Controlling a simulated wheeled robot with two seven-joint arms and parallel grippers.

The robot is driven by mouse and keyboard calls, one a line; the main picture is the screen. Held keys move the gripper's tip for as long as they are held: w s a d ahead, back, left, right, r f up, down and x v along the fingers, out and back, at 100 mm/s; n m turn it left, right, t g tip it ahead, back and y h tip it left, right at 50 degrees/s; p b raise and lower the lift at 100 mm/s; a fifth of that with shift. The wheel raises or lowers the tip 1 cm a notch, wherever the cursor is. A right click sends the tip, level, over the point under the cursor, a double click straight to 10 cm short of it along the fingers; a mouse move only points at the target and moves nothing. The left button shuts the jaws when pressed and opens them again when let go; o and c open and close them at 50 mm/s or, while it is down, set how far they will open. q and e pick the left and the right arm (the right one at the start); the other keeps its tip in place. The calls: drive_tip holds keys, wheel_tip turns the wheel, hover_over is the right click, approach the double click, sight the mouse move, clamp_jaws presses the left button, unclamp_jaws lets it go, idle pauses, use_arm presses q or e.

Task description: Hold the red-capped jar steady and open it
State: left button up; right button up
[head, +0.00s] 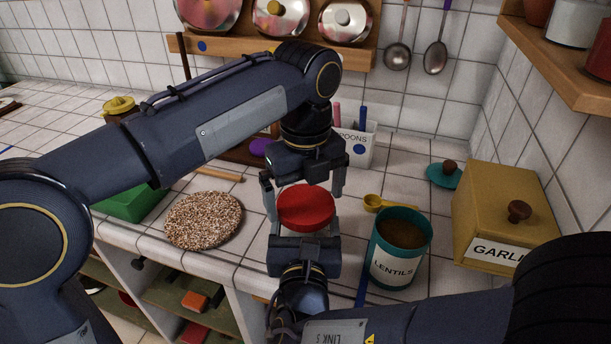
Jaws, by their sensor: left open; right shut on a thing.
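The red cap (306,206) of the jar shows in the middle of the head view, on the tiled counter. My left gripper (303,196) comes down from above and behind the cap, its fingers open and spread to either side of it. My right gripper (304,235) reaches in from the front, low down, and is shut on the jar (302,228) below the cap. Most of the jar's body is hidden by the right gripper and the cap.
A yellow garlic box (505,215) is farther right. A round speckled mat (203,219) lies left. A white spoons holder (357,148) stands behind.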

use_arm(q)
drive_tip(key=shift+f, duration=0.35)
